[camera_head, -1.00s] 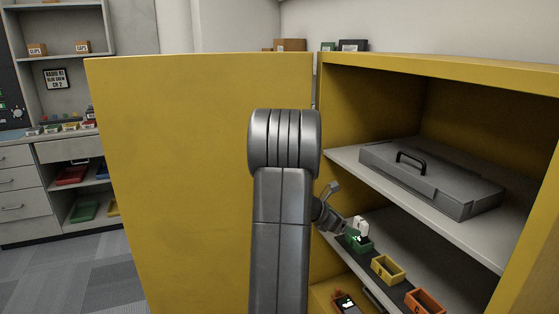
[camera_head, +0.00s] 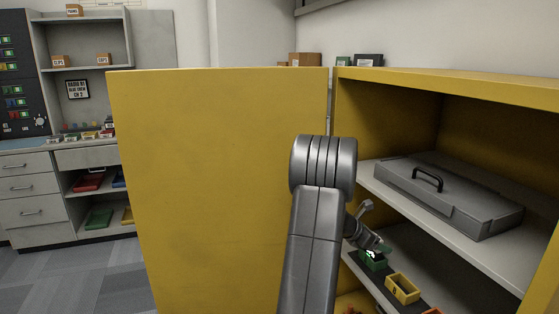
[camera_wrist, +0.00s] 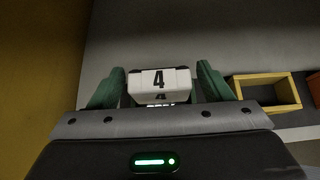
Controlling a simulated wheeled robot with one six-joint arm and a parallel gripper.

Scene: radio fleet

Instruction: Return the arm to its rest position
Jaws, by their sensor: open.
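My gripper (camera_wrist: 161,72) is open in the wrist view, its two green fingers on either side of a white block (camera_wrist: 158,84) marked 4, with gaps showing at the sides. My arm is reaching into the cabinet, bent at the elbow.
The yellow cabinet door (camera_head: 220,180) stands close to my arm on the left. A grey case (camera_head: 450,195) lies on the shelf above my gripper.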

